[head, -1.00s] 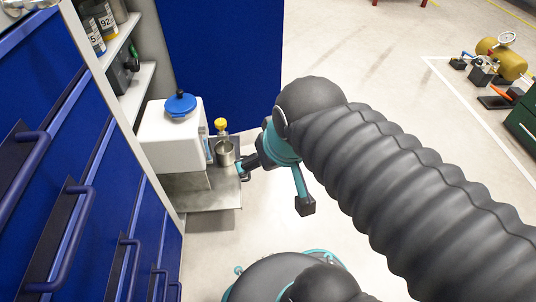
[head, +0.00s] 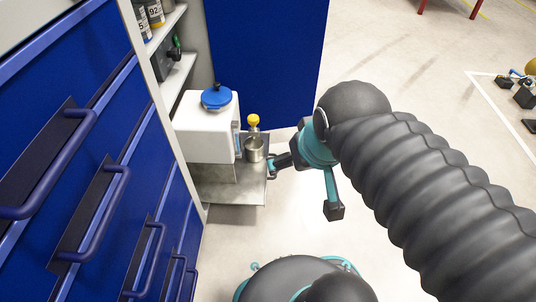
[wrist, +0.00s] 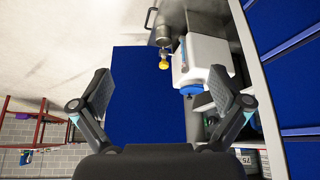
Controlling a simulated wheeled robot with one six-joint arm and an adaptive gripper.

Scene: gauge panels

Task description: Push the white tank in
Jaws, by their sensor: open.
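The white tank (head: 206,127) with a blue cap (head: 216,96) stands on a pulled-out metal shelf (head: 236,194) at the cabinet. A metal cup (head: 254,149) and a yellow knob (head: 253,120) are at its right side. My gripper (head: 274,166) is at the right edge of the shelf, close to the cup; its fingertips are partly hidden in the head view. In the wrist view the gripper (wrist: 168,92) is open and empty, with the white tank (wrist: 206,58) ahead, beyond the right finger. I cannot tell whether the gripper touches the shelf.
Blue drawers with handles (head: 88,215) fill the left side. A blue cabinet door (head: 266,60) stands open behind the tank. Inner shelves (head: 177,75) hold bottles. The floor (head: 385,75) at the right is clear near the arm.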

